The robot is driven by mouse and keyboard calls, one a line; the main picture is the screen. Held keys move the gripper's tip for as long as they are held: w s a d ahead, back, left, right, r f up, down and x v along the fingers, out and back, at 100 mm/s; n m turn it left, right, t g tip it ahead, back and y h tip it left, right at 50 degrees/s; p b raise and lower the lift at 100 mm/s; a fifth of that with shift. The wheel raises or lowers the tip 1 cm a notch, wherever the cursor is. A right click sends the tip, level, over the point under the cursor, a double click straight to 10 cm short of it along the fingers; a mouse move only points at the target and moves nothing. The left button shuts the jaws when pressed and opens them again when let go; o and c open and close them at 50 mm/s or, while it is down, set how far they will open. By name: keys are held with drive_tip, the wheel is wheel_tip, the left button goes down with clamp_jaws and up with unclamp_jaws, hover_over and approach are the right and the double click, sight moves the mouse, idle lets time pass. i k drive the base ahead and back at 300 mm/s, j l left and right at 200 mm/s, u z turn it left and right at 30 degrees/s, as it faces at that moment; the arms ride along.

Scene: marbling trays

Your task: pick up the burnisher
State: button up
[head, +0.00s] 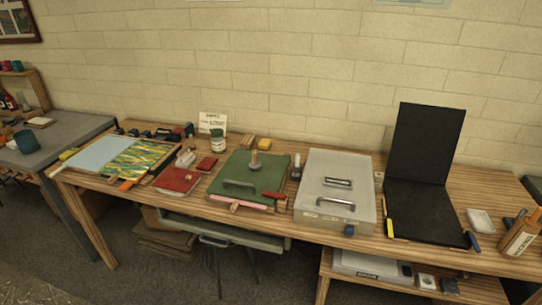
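I cannot tell for certain which thing is the burnisher. A small upright wooden-handled piece (254,160) stands on the green board (270,175), which has a curved handle, in the head view. A red-handled tool (275,195) lies at that board's front right corner. Slim tools stand in a labelled wooden holder (514,246) at the far right, cut by the picture edge. Their tips are too small to make out. My gripper is not in view.
The long wooden table (400,249) is crowded. A grey case (330,167) with a metal handle lies right of the green board. A black upright panel (425,140) rises behind a flat black sheet. Red books (176,180) and a patterned tray (138,158) lie left.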

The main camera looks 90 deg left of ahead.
sight(255, 164)
drive_tip(key=u, duration=3.25)
